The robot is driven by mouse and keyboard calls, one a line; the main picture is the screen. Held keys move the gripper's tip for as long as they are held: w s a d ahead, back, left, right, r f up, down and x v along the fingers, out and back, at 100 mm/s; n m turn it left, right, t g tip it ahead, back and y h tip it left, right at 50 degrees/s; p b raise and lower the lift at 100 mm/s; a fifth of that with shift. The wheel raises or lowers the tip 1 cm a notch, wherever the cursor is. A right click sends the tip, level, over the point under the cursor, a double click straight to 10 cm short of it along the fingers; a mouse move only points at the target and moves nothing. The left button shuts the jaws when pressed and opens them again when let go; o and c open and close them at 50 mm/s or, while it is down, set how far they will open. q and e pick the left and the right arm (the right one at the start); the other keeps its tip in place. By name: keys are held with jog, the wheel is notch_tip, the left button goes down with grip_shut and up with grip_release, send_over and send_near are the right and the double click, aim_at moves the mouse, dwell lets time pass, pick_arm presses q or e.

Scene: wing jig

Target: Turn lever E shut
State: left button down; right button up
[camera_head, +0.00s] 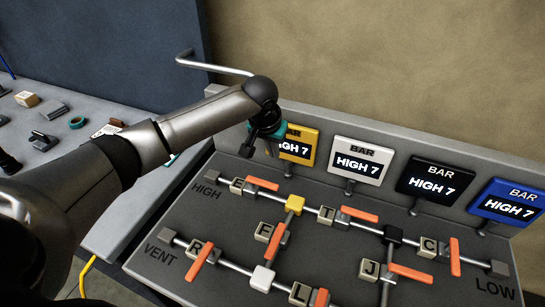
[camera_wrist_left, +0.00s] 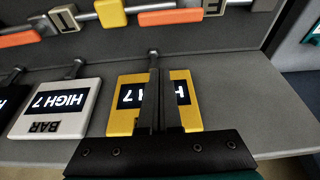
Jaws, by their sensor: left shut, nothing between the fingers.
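The handle lies roughly along that pipe. My right gripper is not in view.
White (camera_head: 359,161), black (camera_head: 437,178) and blue (camera_head: 507,202) displays, all reading HIGH 7, line the panel's back. A side table (camera_head: 90,95) holds small parts.

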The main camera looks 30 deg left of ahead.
aim_at(262, 186)
pick_arm(q)
jog(key=b+x, duration=0.1)
jog(key=x, duration=0.7)
jog(key=shift+w+f, duration=0.1)
jog(key=shift+f, duration=0.05)
jog(key=shift+s, duration=0.4)
jog(key=shift+s+p, duration=0.55)
jog(key=shift+s, duration=0.4)
jog(key=shift+s+d, duration=0.15)
jog(key=shift+s, duration=0.5)
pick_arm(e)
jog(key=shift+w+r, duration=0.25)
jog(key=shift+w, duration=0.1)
pick_arm(q)
jog(key=shift+p, duration=0.3)
jog(key=shift+s, duration=0.15)
jog(key=shift+s+m+p, duration=0.1)
jog(key=shift+m+p, duration=0.3)
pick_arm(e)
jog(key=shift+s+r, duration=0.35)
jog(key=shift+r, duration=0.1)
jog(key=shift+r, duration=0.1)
